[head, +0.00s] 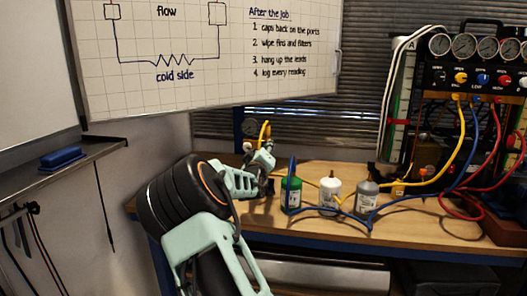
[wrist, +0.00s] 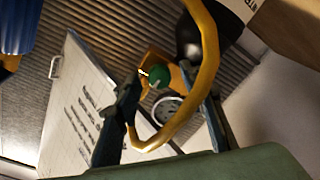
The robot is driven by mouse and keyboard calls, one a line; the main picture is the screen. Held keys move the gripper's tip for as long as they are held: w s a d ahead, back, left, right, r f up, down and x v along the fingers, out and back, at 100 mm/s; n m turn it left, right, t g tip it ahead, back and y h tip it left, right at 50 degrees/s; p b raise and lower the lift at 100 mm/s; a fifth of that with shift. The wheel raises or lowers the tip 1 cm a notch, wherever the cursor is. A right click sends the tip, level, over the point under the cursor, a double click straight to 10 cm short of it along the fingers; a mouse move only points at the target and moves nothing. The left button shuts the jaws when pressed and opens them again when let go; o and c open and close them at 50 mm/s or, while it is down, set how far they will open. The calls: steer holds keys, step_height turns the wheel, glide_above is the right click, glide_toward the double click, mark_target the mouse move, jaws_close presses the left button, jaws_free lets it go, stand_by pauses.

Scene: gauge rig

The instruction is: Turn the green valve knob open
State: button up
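The green valve knob (wrist: 160,77) shows small in the wrist view, beside a yellow-orange fitting (wrist: 178,78). It lies between and around the tips of my gripper (wrist: 163,84), whose two dark fingers stand apart. I see no clear contact between the fingers and the knob. A yellow hose (wrist: 205,75) loops across the view in front of the right finger and hides part of it. In the head view my gripper (head: 264,160) is at the back left of the bench, near a gauge (head: 250,128). I cannot make out the green knob there.
A green bottle (head: 291,194), a white bottle (head: 329,192) and a grey bottle (head: 367,199) stand on the bench (head: 420,225) right of my gripper. A gauge manifold (head: 475,75) with coloured hoses stands at the right. A whiteboard (head: 215,50) hangs at the upper left.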

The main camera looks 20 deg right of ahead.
steer(key=v, duration=1.2)
steer(key=shift+a, duration=0.1)
stand_by(0.4)
